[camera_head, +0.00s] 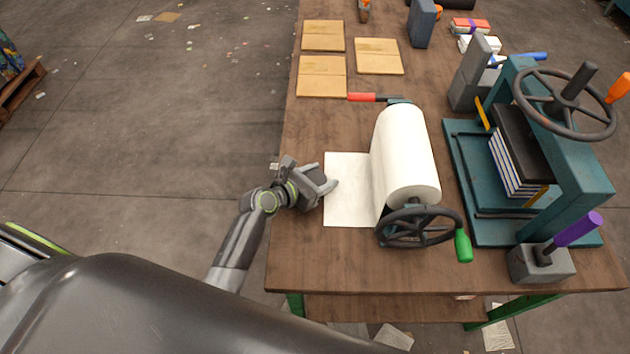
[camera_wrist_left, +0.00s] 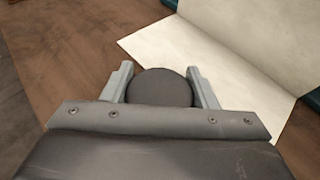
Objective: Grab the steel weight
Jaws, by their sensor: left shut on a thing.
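The steel weight (camera_wrist_left: 160,86) shows in the left wrist view as a dark grey round piece between the two fingers. My left gripper (camera_wrist_left: 160,92) is shut on it, with one finger on each side. In the head view my left gripper (camera_head: 322,182) is low over the table's left side, at the left edge of the paper sheet. There the weight is hard to tell apart from the gripper. I cannot tell whether the weight touches the table. My right gripper is not in view.
A white paper roll (camera_head: 405,155) with its sheet (camera_head: 347,190) and a dark handwheel (camera_head: 420,228) lie right of the gripper. A teal press (camera_head: 585,170) stands further right, near a grey block with a purple handle (camera_head: 575,230). Cardboard pieces (camera_head: 322,78) lie behind.

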